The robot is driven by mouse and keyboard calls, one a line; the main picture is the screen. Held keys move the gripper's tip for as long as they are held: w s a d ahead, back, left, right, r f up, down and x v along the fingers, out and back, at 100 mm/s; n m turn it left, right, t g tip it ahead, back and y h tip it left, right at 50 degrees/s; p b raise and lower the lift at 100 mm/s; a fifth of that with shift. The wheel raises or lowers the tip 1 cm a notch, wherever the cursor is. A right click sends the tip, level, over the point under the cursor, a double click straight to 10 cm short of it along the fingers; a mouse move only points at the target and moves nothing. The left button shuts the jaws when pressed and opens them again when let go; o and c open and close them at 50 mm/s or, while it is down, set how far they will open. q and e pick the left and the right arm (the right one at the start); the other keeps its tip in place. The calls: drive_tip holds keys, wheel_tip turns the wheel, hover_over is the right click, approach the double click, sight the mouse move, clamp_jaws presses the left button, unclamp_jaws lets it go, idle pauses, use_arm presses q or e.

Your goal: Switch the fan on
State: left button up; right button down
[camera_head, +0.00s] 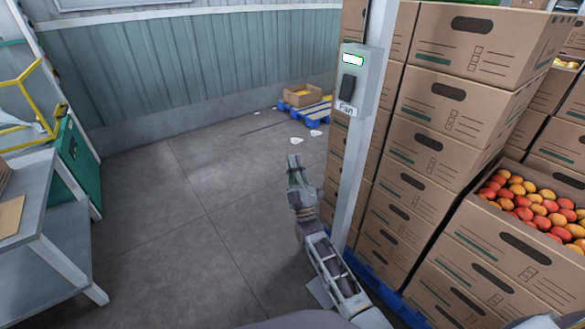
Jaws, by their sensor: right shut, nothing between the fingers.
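The fan switch box (357,78) is a grey-green case fixed to a pale upright post (360,160) right of centre. It has a lit white-green indicator at the top, a dark rocker (348,88) in the middle and a label reading "Fan" below. My right gripper (294,163) is shut and empty. In the picture it is below and to the left of the switch box, clear of it, pointing up and away from me. The fan itself is not in view. My left gripper is not in view.
Stacked cardboard cartons (440,90) stand right behind the post, on a blue pallet. A grey bench (40,245) stands at the left. A small carton sits on a blue pallet (305,113) behind.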

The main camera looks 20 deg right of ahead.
drive_tip(key=shift+g, duration=0.9)
drive_tip(key=shift+w+a+f+p, duration=0.1)
drive_tip(key=shift+w+f+p, duration=0.1)
drive_tip(key=shift+f, duration=0.45)
drive_tip(key=shift+w+a+f+p, duration=0.1)
drive_tip(key=shift+f+p, duration=0.1)
drive_tip(key=shift+f, duration=0.45)
drive_tip(key=shift+w+f+p, duration=0.15)
drive_tip(key=shift+f+p, duration=0.05)
drive_tip(key=shift+f, duration=0.45)
